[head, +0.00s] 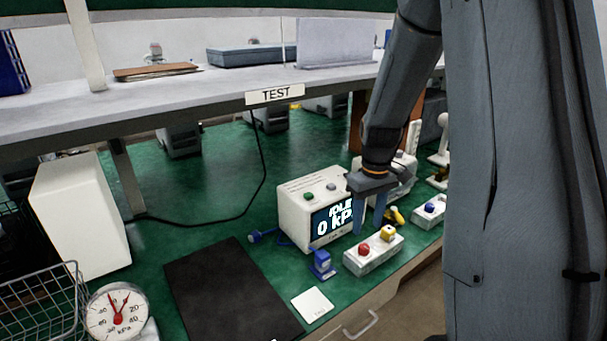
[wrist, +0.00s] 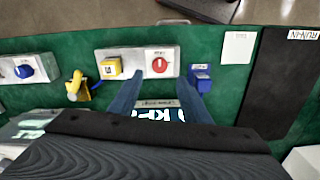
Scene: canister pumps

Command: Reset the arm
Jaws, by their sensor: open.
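My gripper (head: 369,222) points down over the green bench, close to the right side of the white meter box (head: 296,216), whose screen reads 0 kPa. Its two blue fingers are apart with nothing between them; they also show in the wrist view (wrist: 162,80). In the wrist view the fingertips lie near a grey switch box (wrist: 137,62) with a red knob (wrist: 159,65) and a yellow button (wrist: 110,67). In the head view this box (head: 370,261) stands in front of the gripper. Whether the fingertips touch anything, I cannot tell.
A blue fitting (head: 322,264), a white card (head: 312,304) and a black mat (head: 228,291) lie to the left. A pressure gauge (head: 117,312) and wire basket (head: 40,305) stand at far left. The shelf (head: 200,88) labelled TEST runs above the bench.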

